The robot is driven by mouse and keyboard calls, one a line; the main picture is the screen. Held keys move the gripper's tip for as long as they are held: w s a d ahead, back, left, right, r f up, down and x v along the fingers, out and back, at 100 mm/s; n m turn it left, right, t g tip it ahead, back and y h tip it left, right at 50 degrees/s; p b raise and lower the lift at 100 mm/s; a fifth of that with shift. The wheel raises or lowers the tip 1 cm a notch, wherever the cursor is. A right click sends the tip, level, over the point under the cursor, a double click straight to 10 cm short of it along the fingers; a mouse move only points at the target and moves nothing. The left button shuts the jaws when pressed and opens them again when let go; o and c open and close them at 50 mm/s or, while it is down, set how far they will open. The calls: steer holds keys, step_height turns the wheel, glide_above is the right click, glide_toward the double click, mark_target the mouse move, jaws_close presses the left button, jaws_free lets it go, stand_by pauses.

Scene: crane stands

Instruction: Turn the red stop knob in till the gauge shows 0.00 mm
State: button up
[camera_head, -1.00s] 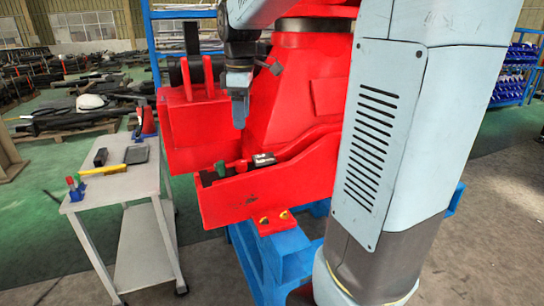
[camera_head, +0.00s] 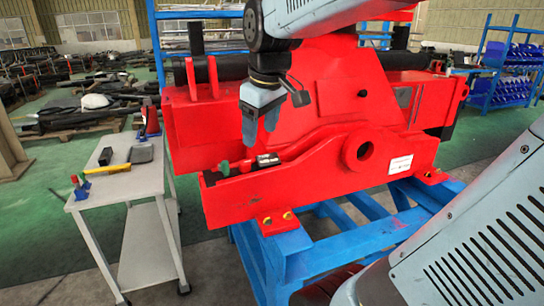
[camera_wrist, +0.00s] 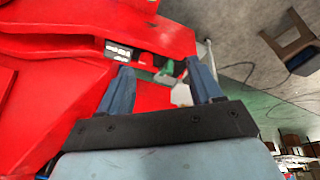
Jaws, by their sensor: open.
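The crane part is a large red casting (camera_head: 300,185) on a blue stand. In its front slot sits a small gauge with a pale display (camera_head: 268,159); in the wrist view the gauge (camera_wrist: 118,51) is too small to read. Beside it is a small rounded red piece, probably the stop knob (camera_wrist: 146,59), then a green piece (camera_wrist: 163,76), also in the head view (camera_head: 223,168). My gripper (camera_head: 261,132) is open and empty, pointing down above the slot. In the wrist view its fingertips (camera_wrist: 160,68) frame the red and green pieces, apparently apart from them.
A grey cart (camera_head: 120,185) with a yellow-handled tool (camera_head: 107,169) and small items stands left. The blue stand (camera_head: 330,225) carries the casting. Casting walls rise behind and around the slot. Shelves stand at the back right.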

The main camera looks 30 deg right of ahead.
steer(key=s+f+m+t, duration=0.2)
steer(key=s+m, duration=0.3)
steer(key=s, duration=0.3)
steer(key=shift+s+a+f+m, duration=0.15)
steer(key=shift+a+f+m, duration=0.15)
steer(key=shift+f, duration=0.3)
